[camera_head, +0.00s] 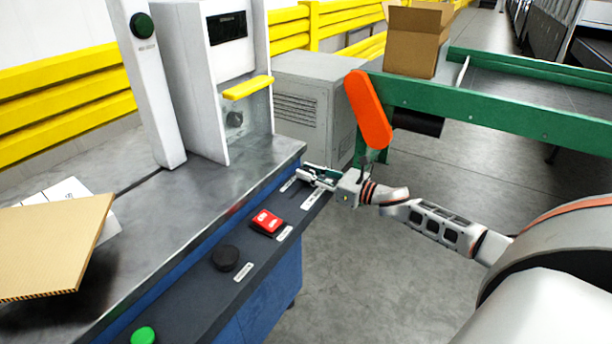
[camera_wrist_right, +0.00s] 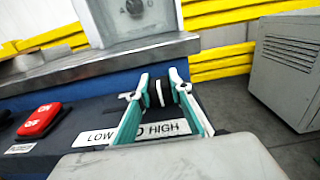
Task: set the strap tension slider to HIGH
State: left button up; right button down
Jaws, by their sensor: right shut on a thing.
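My right gripper (camera_head: 312,175) reaches in from the right to the far end of the dark control panel. In the right wrist view its teal and white fingers (camera_wrist_right: 158,95) are closed around the black strap tension slider knob (camera_wrist_right: 157,93), which has a pale stripe. A white label (camera_wrist_right: 172,128) below reads LOW at left and HIGH at right. The fingers partly cover the label's middle. The knob appears over the right part of the label, towards HIGH; its exact position along the slot is hard to tell. My left gripper is not in view.
A red switch (camera_head: 266,222), a black knob (camera_head: 225,258) and a green button (camera_head: 144,336) line the same panel (camera_head: 200,290). The steel table (camera_head: 200,205) carries cardboard sheets (camera_head: 50,245). A green conveyor frame (camera_head: 480,105) with an orange part (camera_head: 368,110) stands behind my right arm.

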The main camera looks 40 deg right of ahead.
jog(key=c, duration=1.8)
grip_release()
jog(key=shift+w+d+r, duration=0.1)
jog(key=shift+d, duration=0.2)
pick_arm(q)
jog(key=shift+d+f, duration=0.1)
pick_arm(e)
jog(key=shift+a, duration=0.1)
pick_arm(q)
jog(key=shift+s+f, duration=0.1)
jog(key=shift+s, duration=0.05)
pick_arm(e)
jog(key=v, duration=1.2)
